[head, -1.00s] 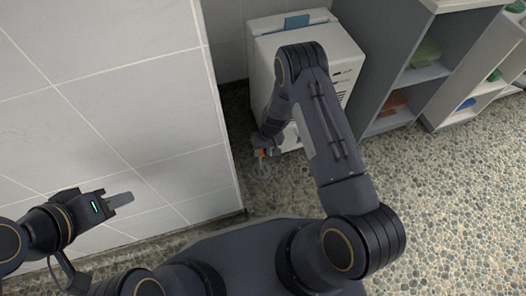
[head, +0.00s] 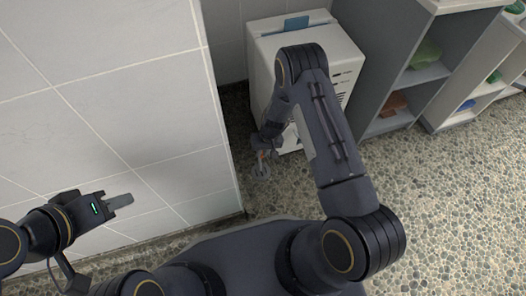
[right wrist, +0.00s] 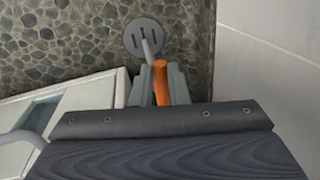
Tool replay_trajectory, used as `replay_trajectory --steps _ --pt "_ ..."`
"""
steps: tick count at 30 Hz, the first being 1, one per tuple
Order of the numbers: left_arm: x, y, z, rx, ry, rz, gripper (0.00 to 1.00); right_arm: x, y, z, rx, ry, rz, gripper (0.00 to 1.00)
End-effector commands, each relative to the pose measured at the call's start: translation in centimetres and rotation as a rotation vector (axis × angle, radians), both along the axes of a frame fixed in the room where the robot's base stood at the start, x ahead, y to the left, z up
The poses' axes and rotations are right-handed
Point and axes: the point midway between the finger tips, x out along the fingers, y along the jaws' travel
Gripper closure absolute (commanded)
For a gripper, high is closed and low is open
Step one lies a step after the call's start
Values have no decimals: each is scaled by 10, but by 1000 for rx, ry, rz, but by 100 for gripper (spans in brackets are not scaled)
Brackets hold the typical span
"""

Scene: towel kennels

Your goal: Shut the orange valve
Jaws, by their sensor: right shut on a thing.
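The orange valve handle (right wrist: 161,84) shows between the two fingers of my right gripper (right wrist: 153,84) in the right wrist view. The gripper is shut on it. The rest of the valve is mostly hidden by the gripper. My left gripper (head: 118,203) is at the left, in front of the tiled wall and away from the valve; its finger gap is not clear from this angle.
The white appliance (head: 345,52) stands against the back wall, with grey shelves (head: 385,50) to its right. A tiled wall (head: 110,90) fills the left. A round slotted drain (right wrist: 143,38) is in the pebbled floor (head: 450,200), which is open at the right.

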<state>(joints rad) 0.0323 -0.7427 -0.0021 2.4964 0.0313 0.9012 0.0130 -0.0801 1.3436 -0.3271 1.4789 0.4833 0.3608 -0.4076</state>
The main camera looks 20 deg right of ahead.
Motion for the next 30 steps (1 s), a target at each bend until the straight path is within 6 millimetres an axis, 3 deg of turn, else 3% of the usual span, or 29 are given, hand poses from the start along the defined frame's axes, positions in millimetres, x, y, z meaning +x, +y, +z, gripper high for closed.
replay_trajectory --steps 30 --pt "0 0 7 0 0 0 64 7 23 1 -1 0 -904 100"
